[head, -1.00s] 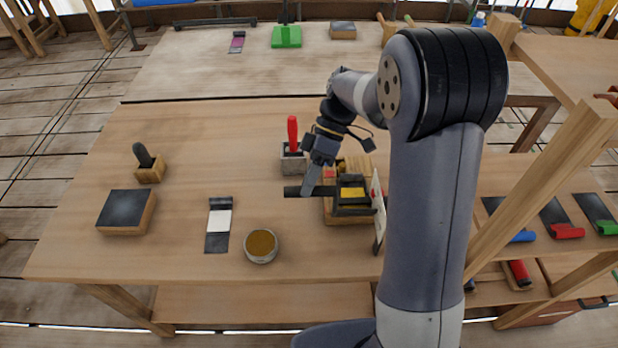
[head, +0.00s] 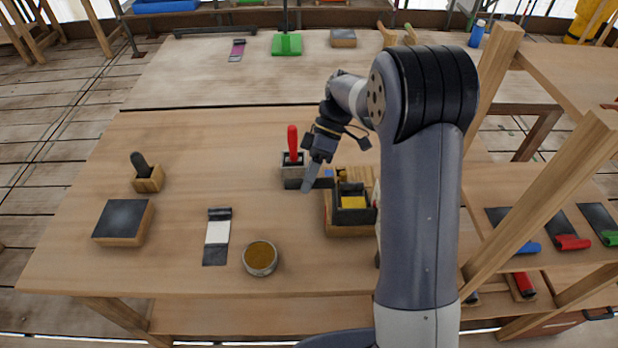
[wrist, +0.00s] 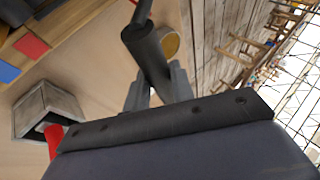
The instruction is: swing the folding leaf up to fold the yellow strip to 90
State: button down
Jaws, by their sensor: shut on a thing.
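The folding tool is a dark frame on a wooden base (head: 350,230), right of the middle of the bench in the head view. The yellow strip (head: 354,203) shows inside the dark frame. My gripper (head: 308,186) is left of the tool, shut on a dark bar-like handle (head: 324,183). In the wrist view the fingers (wrist: 157,92) close around the dark round handle (wrist: 147,50). My arm covers the right side of the tool, so the leaf's exact angle is hard to tell.
A red-handled tool (head: 292,142) stands in a grey holder (head: 292,168) close behind my gripper. A tin (head: 260,258) and a black-and-white brush-like piece (head: 217,236) lie in front. The left bench has a sanding block (head: 124,222). The bench between is clear.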

jog(key=shift+s+f, duration=0.1)
jog(key=shift+f, duration=0.2)
jog(key=c, duration=1.7)
grip_release()
jog(key=o, duration=0.5)
jog(key=shift+r, duration=0.2)
jog(key=v, duration=1.1)
jog(key=shift+f, duration=0.1)
jog(key=shift+c, duration=0.3)
